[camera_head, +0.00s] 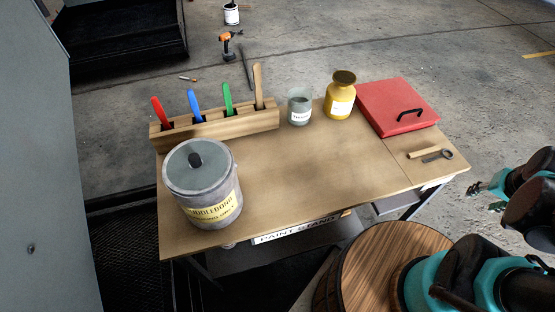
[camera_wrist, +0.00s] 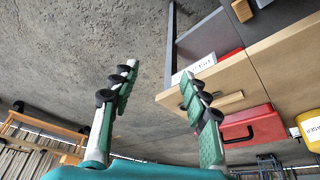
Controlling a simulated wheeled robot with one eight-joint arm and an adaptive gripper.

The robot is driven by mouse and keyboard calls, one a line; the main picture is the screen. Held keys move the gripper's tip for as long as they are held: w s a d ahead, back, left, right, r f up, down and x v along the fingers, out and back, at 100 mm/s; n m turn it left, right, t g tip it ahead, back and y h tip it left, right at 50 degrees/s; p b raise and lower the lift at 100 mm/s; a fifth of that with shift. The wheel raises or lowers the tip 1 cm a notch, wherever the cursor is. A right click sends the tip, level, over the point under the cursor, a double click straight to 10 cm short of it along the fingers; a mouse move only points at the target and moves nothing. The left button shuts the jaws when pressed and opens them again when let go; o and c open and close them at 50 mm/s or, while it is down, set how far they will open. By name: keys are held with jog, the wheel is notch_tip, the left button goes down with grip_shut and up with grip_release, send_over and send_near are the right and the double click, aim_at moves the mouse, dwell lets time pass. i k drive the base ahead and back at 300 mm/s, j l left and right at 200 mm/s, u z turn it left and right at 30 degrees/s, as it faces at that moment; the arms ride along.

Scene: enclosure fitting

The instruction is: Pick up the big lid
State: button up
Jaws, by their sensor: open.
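A large grey can (camera_head: 209,205) with a yellow label stands upright at the table's left front. Its round grey lid (camera_head: 215,172) with a dark knob (camera_head: 195,160) sits on top. A flat red square piece (camera_head: 390,97) with a black handle lies at the table's back right; it also shows in the wrist view (camera_wrist: 262,121). Which of these is meant by the big lid, I cannot tell for certain. My gripper (camera_wrist: 158,72) is open and empty. In the head view its fingers (camera_head: 478,188) are off the table's right side, apart from everything on it. The can is not in the wrist view.
The wooden table (camera_head: 265,190) has a clear middle. A wooden rack (camera_head: 215,126) with several coloured handles, a glass jar (camera_head: 299,108) and a yellow jar (camera_head: 339,100) stand along the back. A tool (camera_head: 437,156) lies at right. A barrel (camera_head: 365,265) stands in front.

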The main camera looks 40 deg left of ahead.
aim_at(196, 165)
jog(key=k+u, duration=0.1)
jog(key=u, duration=0.85)
jog(key=k+u, duration=0.15)
jog(key=u, duration=0.35)
jog(key=k+j+u, duration=0.1)
jog(key=u, duration=0.85)
jog(key=k+l+u, duration=0.1)
jog(key=k, duration=0.25)
